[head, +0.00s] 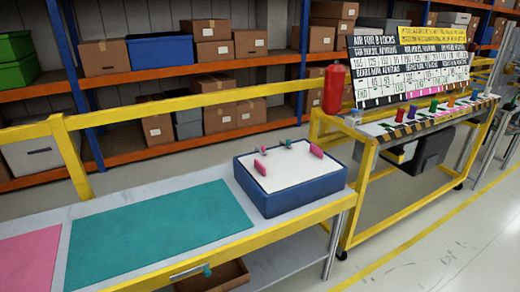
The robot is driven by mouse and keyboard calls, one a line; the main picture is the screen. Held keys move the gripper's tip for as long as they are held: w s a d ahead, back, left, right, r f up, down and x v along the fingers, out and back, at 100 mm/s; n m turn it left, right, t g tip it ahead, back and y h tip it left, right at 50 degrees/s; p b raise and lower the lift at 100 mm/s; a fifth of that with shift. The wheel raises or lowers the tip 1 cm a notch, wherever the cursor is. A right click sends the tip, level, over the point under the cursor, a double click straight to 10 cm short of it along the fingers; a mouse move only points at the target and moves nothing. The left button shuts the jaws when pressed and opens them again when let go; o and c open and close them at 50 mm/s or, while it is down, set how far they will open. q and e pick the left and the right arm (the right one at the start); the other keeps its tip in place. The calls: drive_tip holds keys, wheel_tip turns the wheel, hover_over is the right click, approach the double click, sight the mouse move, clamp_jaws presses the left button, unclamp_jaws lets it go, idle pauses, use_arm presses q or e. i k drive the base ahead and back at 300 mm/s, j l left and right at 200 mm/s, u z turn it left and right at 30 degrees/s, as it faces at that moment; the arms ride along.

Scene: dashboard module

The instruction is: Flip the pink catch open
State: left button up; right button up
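A blue box-shaped module (291,200) with a white top (288,172) sits at the right end of the near workbench. Several small parts stand on its top. A pink piece (316,151) sticks up at the right edge, and another pink piece (260,166) sits at the left. A small teal piece (288,143) and a small pinkish piece (263,150) are near the back edge. I cannot tell which pink piece is the catch, or whether it is open. Neither of my grippers is in view.
The bench holds a flat teal mat (160,235) and a pink mat (28,262), both bare. A yellow rail (200,100) runs behind it. A yellow-framed cart (345,215) with a red canister (334,90) and a sign board (408,68) stands to the right.

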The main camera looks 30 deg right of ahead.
sight(260, 148)
drive_tip(key=i+l, duration=0.15)
drive_tip(key=l, duration=0.2)
drive_tip(key=i+l, duration=0.2)
drive_tip(key=l, duration=0.2)
drive_tip(key=i+l, duration=0.15)
drive_tip(key=l, duration=0.2)
drive_tip(key=i+l, duration=0.2)
drive_tip(key=l, duration=0.2)
drive_tip(key=i+l, duration=0.15)
drive_tip(key=l, duration=0.2)
drive_tip(key=i+l, duration=0.15)
drive_tip(key=l, duration=0.25)
drive_tip(key=i+l, duration=0.2)
drive_tip(key=l, duration=0.15)
drive_tip(key=i+l, duration=0.15)
drive_tip(key=l, duration=0.25)
